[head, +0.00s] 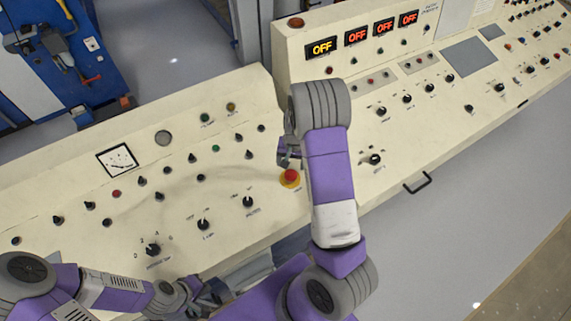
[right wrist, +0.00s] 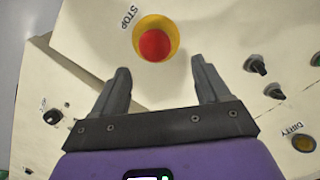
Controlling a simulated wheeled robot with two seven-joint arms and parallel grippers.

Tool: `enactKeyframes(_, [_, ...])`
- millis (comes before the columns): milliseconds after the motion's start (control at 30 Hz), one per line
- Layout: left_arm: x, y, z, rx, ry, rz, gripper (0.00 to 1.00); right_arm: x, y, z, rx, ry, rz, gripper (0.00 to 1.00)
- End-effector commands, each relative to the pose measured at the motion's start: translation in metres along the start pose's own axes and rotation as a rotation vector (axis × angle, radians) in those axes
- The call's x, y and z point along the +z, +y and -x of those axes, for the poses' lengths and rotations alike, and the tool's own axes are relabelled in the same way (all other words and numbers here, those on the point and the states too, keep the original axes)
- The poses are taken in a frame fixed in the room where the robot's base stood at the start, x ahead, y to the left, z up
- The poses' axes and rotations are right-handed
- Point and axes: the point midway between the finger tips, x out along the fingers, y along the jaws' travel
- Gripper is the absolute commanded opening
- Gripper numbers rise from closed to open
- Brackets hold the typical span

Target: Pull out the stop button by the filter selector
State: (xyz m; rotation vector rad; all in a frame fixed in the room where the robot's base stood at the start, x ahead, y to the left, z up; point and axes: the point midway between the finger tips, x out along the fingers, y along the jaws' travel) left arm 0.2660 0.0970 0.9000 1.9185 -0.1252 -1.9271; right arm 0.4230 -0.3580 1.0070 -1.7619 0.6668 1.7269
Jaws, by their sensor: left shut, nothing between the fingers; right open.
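The stop button (head: 290,176) is a red mushroom head on a yellow round base, on the cream sloped panel. In the right wrist view the red button (right wrist: 155,45) shows just beyond the fingertips with "STOP" printed beside it. My right gripper (head: 285,155) is open and empty, close to the button. Its fingers (right wrist: 161,68) are apart and do not appear to touch it. A black selector knob (head: 248,202) is left of the button; its label is too small to read surely. My left gripper (head: 213,292) is shut and empty at the bottom, near the panel's front edge.
Several other black knobs, including one at the lower left (head: 153,249), and small lamps cover the cream panel (head: 235,100). A raised section with orange OFF displays (head: 322,47) stands behind. A black handle (head: 418,183) juts from the front at right. The grey floor there is clear.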

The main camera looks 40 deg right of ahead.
Motion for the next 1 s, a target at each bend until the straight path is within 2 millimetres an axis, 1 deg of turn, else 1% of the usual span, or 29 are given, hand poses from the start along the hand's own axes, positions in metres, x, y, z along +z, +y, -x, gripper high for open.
enactKeyframes(33, [0.001, -0.001, -0.001, 0.0, -0.002, 0.0, 0.0, 0.001, 0.002, -0.01, 0.003, -0.004, -0.001, 0.75])
enactKeyframes(100, [0.001, -0.001, -0.001, 0.0, -0.002, 0.0, 0.0, 0.001, 0.002, -0.022, 0.003, -0.004, -0.003, 0.75])
enactKeyframes(200, [0.001, -0.001, -0.001, 0.0, -0.002, 0.001, 0.0, 0.001, 0.001, -0.038, 0.002, -0.003, -0.001, 0.75])
enactKeyframes(333, [0.001, -0.001, -0.001, 0.0, -0.002, 0.001, 0.0, 0.001, 0.001, -0.053, 0.001, -0.003, -0.001, 0.75])
enactKeyframes(500, [0.001, 0.0, -0.001, 0.0, -0.001, 0.0, 0.0, 0.0, 0.001, -0.061, 0.001, 0.001, -0.001, 0.75])
enactKeyframes(733, [0.001, 0.0, 0.0, 0.0, -0.001, 0.0, 0.0, 0.0, 0.001, -0.062, 0.0, 0.001, 0.0, 0.75])
enactKeyframes(1000, [0.001, 0.0, 0.0, 0.0, -0.001, 0.0, 0.0, 0.0, 0.001, -0.062, 0.0, 0.0, 0.0, 0.34])
